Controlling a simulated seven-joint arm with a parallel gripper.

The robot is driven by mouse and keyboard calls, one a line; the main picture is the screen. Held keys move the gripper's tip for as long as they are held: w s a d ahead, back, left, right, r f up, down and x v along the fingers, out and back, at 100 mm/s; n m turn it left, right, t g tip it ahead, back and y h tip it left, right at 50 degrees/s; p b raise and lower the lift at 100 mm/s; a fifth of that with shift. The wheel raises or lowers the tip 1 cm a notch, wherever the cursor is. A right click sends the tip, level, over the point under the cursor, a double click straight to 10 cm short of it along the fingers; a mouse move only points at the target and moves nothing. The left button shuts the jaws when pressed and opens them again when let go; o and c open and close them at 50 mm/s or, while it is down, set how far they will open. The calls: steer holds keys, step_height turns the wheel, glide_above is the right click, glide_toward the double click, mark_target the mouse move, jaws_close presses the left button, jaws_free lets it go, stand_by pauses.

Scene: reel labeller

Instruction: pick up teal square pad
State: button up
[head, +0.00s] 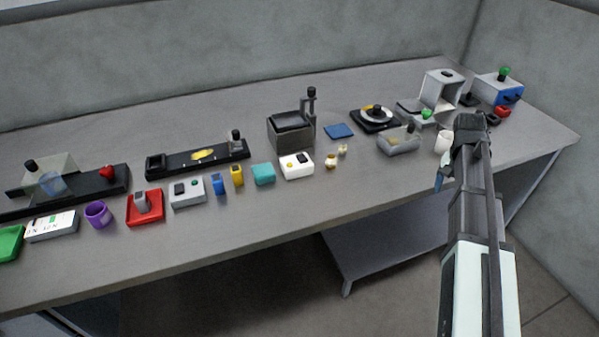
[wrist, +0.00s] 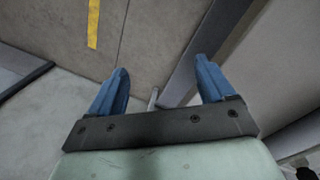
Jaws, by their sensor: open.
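The teal square pad (head: 263,174) lies flat on the grey table near its front edge, around the middle of the head view. My gripper (head: 440,180) is at the right side of the head view, by the table's front edge, well to the right of the pad. In the wrist view my gripper (wrist: 163,84) shows two blue fingers spread wide with nothing between them. The pad is not in the wrist view.
The yellow block (head: 237,175) is close on the pad's left and the white box (head: 296,165) close on its right. A blue block (head: 218,184) stands further left. A dark grey machine (head: 291,131) stands behind. Bare table (head: 330,205) lies in front and to the right.

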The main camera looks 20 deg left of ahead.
steer(key=shift+n, duration=0.8)
steer(key=a+r, duration=0.1)
steer(key=a, duration=0.2)
steer(key=w+a+r, duration=0.1)
steer(key=a, duration=0.1)
steer(key=a+r, duration=0.2)
steer(key=a, duration=0.1)
steer(key=shift+w+a, duration=0.2)
steer(key=shift+a, duration=0.1)
steer(key=s+a+r+n, duration=0.1)
steer(key=a+n, duration=0.1)
steer(key=a, duration=0.7)
steer(key=s+a+r+n, duration=0.1)
steer(key=a+r+n, duration=0.1)
steer(key=a, duration=0.7)
step_height(320, 180, up, 4)
steer(key=r+n+y, duration=0.1)
steer(key=n+y, duration=0.1)
steer(key=n, duration=0.4)
glide_above(263, 169)
steer(key=shift+t, duration=0.4)
steer(key=f, duration=0.7)
steer(key=shift+s+d, duration=0.15)
steer(key=shift+s, duration=0.2)
steer(key=shift+w+f, duration=0.15)
steer(key=shift+f, duration=1.5)
steer(key=shift+w+f, duration=0.1)
steer(key=shift+f, duration=1.5)
steer(key=shift+c, duration=0.5)
steer(key=c, duration=0.6)
